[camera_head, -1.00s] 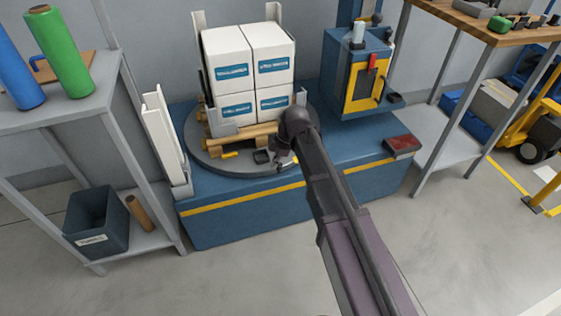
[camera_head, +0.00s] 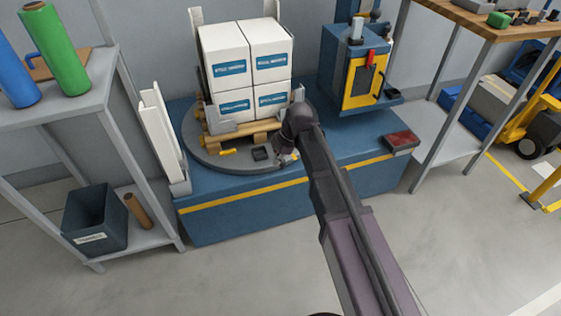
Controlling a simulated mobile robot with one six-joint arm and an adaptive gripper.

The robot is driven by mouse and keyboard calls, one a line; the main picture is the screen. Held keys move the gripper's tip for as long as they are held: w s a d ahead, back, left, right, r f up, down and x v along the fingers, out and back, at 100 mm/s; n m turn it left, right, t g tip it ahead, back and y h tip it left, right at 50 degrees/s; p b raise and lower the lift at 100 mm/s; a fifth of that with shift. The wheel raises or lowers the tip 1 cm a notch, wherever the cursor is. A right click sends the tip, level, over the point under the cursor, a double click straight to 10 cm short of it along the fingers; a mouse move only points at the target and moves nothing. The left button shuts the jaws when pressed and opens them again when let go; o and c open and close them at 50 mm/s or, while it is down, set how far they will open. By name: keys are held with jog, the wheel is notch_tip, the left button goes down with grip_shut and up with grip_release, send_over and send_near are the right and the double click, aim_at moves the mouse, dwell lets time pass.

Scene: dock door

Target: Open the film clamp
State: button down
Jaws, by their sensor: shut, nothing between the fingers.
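A small black block (camera_head: 261,153) lies on the round grey turntable (camera_head: 205,153), near its front edge. A small yellow piece (camera_head: 228,152) lies to its left, in front of the wooden pallet (camera_head: 250,137). I cannot tell which of these is the film clamp, or whether it is open or shut. My gripper (camera_head: 287,159) is small in view, at the turntable's front right edge, to the right of the black block and apart from it. It is shut and empty. My arm and wrist hide the turntable's right side.
White boxes (camera_head: 232,70) are stacked on the pallet. A blue machine (camera_head: 357,70) with a yellow-framed door stands to the right. A red-topped box (camera_head: 401,143) lies on the blue base (camera_head: 235,220). A grey shelf (camera_head: 62,127) with film rolls stands left.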

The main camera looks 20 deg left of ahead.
jog(key=shift+s, duration=0.1)
notch_tip(320, 180, up, 10)
jog(key=p, duration=0.9)
jog(key=shift+a+f+p, duration=0.15)
jog(key=shift+a+p, duration=0.05)
jog(key=shift+p, duration=0.1)
jog(key=shift+s, duration=0.1)
jog(key=shift+d, duration=0.1)
dwell(0.5)
